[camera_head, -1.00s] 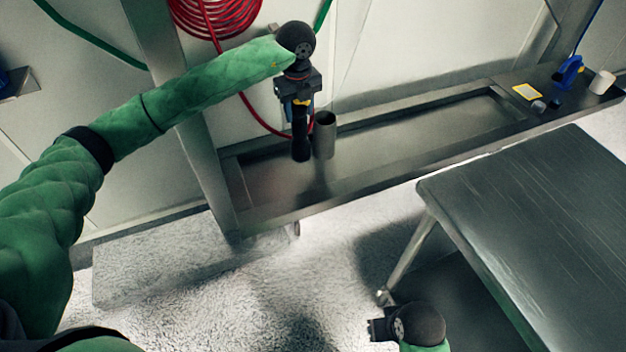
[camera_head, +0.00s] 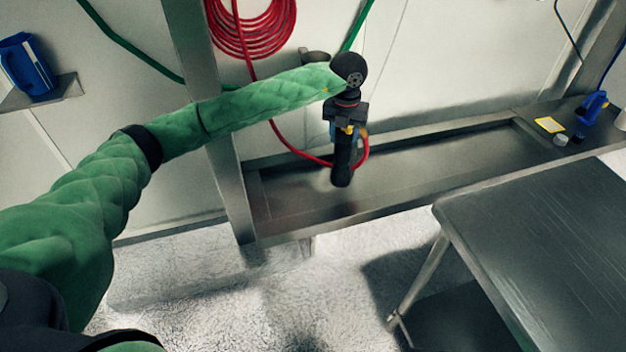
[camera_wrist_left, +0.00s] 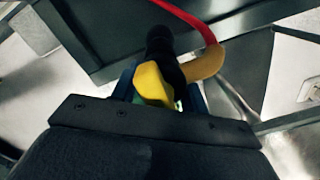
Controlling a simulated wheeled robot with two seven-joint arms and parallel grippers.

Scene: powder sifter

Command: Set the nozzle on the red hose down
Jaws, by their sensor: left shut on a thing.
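My left gripper (camera_head: 348,132) reaches in from the left over the metal trough (camera_head: 440,158). Its blue fingers are shut on the nozzle (camera_head: 342,165), a black, roughly upright tube with a yellow part. The red hose (camera_head: 363,152) loops from the nozzle's side back toward the wall. In the left wrist view the nozzle's yellow part (camera_wrist_left: 152,84) sits between the fingers, with its black body and the hose (camera_wrist_left: 188,14) beyond. I cannot tell whether the nozzle's lower end touches the trough. My right gripper is not in view.
A red hose coil (camera_head: 262,28) hangs on the wall, with a dark ring-like holder (camera_head: 315,57) beside it. A metal table (camera_head: 545,225) stands at the right. A yellow card (camera_head: 549,125) and a blue item (camera_head: 592,107) lie on the trough's right end. The trough's middle is clear.

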